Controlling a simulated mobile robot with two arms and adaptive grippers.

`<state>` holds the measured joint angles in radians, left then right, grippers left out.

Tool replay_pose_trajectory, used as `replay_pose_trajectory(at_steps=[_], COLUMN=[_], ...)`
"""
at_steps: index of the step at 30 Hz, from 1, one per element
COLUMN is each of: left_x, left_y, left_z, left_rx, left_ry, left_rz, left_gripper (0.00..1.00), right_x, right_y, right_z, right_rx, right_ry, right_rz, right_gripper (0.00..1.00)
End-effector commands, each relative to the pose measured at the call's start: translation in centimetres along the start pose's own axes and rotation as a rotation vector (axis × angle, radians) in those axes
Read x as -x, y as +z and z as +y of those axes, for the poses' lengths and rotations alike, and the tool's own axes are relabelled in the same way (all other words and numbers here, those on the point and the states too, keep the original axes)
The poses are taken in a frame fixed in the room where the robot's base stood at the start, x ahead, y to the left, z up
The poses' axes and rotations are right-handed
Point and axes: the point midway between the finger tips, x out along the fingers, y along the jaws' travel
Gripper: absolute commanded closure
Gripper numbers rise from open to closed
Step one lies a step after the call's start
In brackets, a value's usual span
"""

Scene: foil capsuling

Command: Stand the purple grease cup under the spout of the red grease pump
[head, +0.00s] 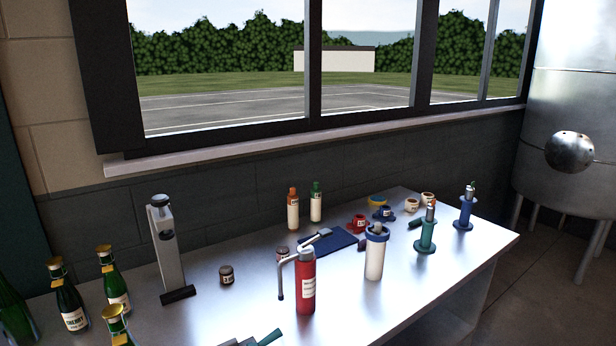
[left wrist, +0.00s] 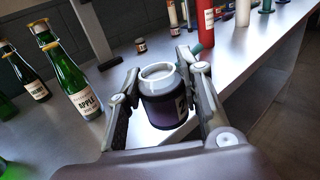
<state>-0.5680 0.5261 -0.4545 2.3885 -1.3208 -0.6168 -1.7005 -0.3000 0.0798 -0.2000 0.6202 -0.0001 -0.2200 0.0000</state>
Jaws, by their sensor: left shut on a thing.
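The purple grease cup (left wrist: 164,110), a dark purple jar with a pale rim and an open top, is in the left wrist view. My left gripper (left wrist: 158,75) is shut on it, one finger on each side, and holds it upright. The red grease pump (head: 306,286) stands on the table in the head view, its grey spout (head: 281,282) bending down on its left side. The pump's red body also shows at the top of the left wrist view (left wrist: 205,18), beyond the cup and apart from it. The cup is not visible in the head view. My right gripper is in neither view.
Several green bottles (head: 68,308) stand at left beside a grey upright device (head: 166,250). A small dark jar (head: 227,275) is left of the spout. A white canister (head: 375,256) stands right of the pump. A teal-handled item (head: 269,338) lies in front.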

Motion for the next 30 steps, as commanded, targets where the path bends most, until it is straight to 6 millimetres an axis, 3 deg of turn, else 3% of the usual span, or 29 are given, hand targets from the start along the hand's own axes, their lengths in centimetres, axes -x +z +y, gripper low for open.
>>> replay_pose_trajectory(at_steps=[6, 20, 25, 30], left_x=[1.4, 1.4, 0.3, -2.5], left_y=[0.1, 0.1, 0.3, 0.7], left_z=[1.4, 1.3, 0.3, -2.6], left_rx=[0.003, 0.000, -0.002, -0.008], left_ry=[0.069, 0.066, 0.015, -0.127], left_rz=[0.001, -0.001, -0.005, -0.010], left_gripper=[0.96, 0.96, 0.96, 0.96], right_x=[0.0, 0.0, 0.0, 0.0], right_y=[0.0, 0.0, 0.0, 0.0], right_z=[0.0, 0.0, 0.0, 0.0], right_rx=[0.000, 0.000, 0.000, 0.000], right_ry=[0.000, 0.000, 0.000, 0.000], right_rz=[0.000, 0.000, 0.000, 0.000], right_gripper=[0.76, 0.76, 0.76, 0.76])
